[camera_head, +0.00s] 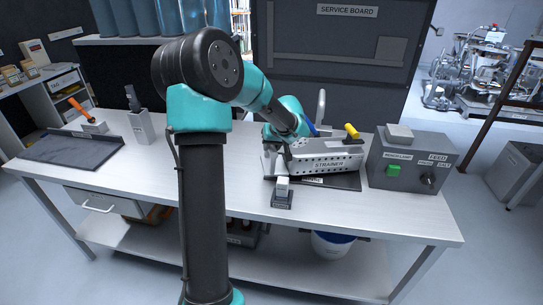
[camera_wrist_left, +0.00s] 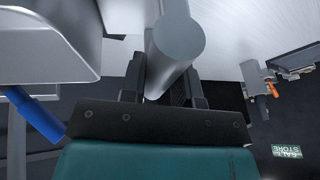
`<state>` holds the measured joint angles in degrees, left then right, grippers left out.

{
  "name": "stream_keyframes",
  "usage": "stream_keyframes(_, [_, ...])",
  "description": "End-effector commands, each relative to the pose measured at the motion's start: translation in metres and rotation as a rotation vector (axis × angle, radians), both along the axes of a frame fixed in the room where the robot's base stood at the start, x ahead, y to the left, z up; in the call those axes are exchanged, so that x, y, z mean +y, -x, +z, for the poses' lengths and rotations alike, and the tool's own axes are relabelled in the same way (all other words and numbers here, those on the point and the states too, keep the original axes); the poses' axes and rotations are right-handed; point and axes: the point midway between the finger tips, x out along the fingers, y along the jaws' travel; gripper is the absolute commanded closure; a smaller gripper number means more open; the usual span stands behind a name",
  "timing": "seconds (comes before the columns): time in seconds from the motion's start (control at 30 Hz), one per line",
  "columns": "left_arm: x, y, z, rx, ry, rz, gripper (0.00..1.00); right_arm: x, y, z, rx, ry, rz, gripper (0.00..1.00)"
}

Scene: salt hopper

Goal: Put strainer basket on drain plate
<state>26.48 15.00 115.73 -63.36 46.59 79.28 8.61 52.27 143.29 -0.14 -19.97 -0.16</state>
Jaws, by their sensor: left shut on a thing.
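The strainer basket (camera_head: 328,166) is a long, perforated metal box labelled STRAINER, at the right of the bench. A dark plate (camera_head: 345,182), apparently the drain plate, shows beneath its front edge; I cannot tell whether they touch. My left gripper (camera_head: 280,147) is at the basket's left end, partly hidden by its own arm. In the left wrist view my left gripper (camera_wrist_left: 172,90) is shut on a grey round bar (camera_wrist_left: 178,40), apparently the basket's handle. A rounded metal body (camera_wrist_left: 45,40) lies beside it. My right gripper is not in view.
A grey control box (camera_head: 408,162) with a green button stands right of the basket. A small dark block with a pale top (camera_head: 282,193) sits in front. A yellow-ended tool (camera_head: 352,131) is behind the basket. A dark tray (camera_head: 70,148) lies at left; the bench's middle is clear.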

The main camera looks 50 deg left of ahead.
Motion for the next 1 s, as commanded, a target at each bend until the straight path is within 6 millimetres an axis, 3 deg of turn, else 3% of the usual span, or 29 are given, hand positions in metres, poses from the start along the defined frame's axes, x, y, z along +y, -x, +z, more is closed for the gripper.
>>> stream_keyframes(0.27, [0.0, 0.0, -0.003, 0.0, 0.0, 0.001, 1.0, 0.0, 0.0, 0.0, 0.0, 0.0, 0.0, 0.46])
stream_keyframes(0.6, [0.0, 0.0, -0.043, 0.001, 0.002, 0.0, 1.0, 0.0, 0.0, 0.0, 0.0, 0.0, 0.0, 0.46])
stream_keyframes(0.87, [0.0, 0.0, -0.044, 0.0, 0.001, -0.001, 1.0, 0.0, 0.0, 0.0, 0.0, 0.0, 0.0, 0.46])
stream_keyframes(0.9, [0.0, 0.0, -0.045, 0.003, 0.001, -0.001, 0.68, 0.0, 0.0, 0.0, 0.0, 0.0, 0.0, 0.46])
stream_keyframes(1.0, [0.0, 0.001, -0.045, 0.001, 0.001, -0.001, 0.58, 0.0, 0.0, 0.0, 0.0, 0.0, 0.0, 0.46])
